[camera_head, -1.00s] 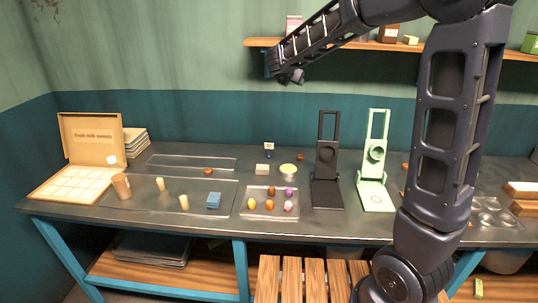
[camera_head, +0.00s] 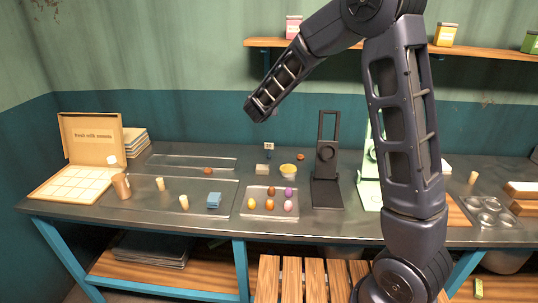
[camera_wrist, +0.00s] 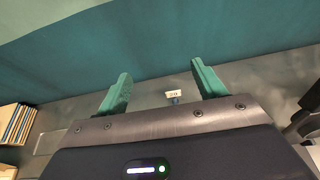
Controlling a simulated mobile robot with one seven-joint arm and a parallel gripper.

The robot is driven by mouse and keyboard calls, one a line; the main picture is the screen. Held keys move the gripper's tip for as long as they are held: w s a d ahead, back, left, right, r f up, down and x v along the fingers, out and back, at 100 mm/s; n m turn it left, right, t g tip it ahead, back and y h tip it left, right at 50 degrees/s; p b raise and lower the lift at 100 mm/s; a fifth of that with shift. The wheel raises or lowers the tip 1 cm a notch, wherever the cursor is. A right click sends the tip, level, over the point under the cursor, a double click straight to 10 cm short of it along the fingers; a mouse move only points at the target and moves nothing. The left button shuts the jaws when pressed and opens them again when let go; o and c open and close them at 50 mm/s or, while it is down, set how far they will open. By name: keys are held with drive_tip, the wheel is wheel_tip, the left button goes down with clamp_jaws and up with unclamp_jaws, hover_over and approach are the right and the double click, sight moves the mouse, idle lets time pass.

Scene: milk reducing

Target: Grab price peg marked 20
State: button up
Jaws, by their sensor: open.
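The price peg marked 20 is a small white tag on a blue base (camera_head: 269,147), standing on the counter near the back wall. In the wrist view the peg's white tag (camera_wrist: 173,94) shows between my two green fingers, some way beyond them. My gripper (camera_wrist: 160,85) is open and empty, with its fingers spread apart. In the head view my arm reaches in from the right and its end (camera_head: 262,108) is above the peg, in front of the blue wall; the fingers cannot be made out there.
A beige block (camera_head: 263,169) and a yellow bowl (camera_head: 288,170) stand just in front of the peg. A black stand (camera_head: 327,165) is to its right, with a mint-green stand (camera_head: 368,190) partly behind my arm.

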approach(269, 148)
drive_tip(key=shift+x, duration=5.3)
drive_tip(key=shift+s+f, duration=0.1)
drive_tip(key=shift+s, duration=0.05)
drive_tip(key=c, duration=1.1)
